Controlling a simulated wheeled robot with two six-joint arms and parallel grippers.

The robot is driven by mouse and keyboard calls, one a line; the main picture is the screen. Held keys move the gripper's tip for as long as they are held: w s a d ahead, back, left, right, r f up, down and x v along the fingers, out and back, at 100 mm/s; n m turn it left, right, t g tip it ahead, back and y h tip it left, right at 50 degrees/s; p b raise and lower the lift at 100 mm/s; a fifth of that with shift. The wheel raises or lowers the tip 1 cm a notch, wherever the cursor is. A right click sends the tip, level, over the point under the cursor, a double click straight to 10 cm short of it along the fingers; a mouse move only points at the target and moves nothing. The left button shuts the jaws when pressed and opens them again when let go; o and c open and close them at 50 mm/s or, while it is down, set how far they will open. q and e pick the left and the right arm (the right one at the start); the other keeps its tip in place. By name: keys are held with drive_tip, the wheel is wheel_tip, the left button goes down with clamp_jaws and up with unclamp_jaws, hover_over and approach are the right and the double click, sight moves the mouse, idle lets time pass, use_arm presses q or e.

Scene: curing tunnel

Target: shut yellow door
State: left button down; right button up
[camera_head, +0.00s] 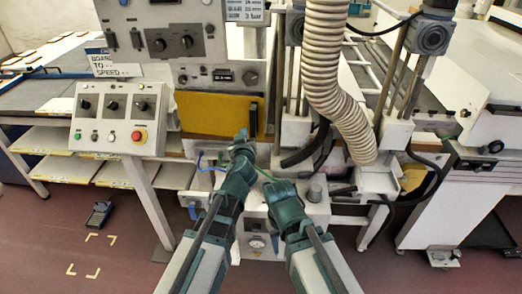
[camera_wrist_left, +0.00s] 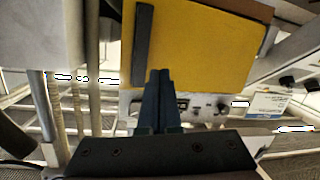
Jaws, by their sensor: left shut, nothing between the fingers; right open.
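The yellow door (camera_head: 212,115) is a flat panel on the front of the grey machine in the head view. A dark upright handle bar (camera_head: 253,120) is at its right side. I cannot tell if the door sits fully flush. In the left wrist view the yellow door (camera_wrist_left: 205,45) fills the top, with its dark handle (camera_wrist_left: 143,45) at the left. My left gripper (camera_head: 243,137) is just below the door near the handle. Its fingers (camera_wrist_left: 158,85) are shut, with nothing between them. My right gripper (camera_head: 268,180) is open, lower and right of the left one, away from the door.
A control box (camera_head: 118,118) with knobs and a red button stands left of the door. A ribbed hose (camera_head: 325,80) hangs to the right, beside metal columns and black cables. A grey unit with a gauge (camera_head: 258,243) is below the grippers. Open floor lies at the lower left.

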use_arm(q)
drive_tip(key=s+d+f+m+t+h+b, duration=0.2)
drive_tip(key=s+d+f+m+h+b, duration=0.15)
drive_tip(key=f+m+b, duration=0.2)
drive_tip(key=b, duration=0.1)
approach(263, 125)
drive_tip(key=shift+h, duration=0.45)
drive_tip(key=w, duration=0.7)
drive_tip(key=shift+d+f, duration=0.15)
drive_tip(key=shift+d, duration=0.1)
use_arm(e)
wheel_tip(263, 125, down, 9)
drive_tip(key=shift+f, duration=0.15)
use_arm(q)
drive_tip(key=w+y, duration=0.1)
drive_tip(key=w, duration=0.1)
drive_tip(key=w+d+n+y, duration=0.1)
drive_tip(key=w, duration=0.1)
drive_tip(key=shift+w+n+y, duration=0.2)
drive_tip(key=shift+n+y, duration=0.05)
drive_tip(key=shift+y, duration=0.05)
use_arm(e)
drive_tip(key=shift+s, duration=0.15)
use_arm(q)
drive_tip(key=shift+r, duration=0.2)
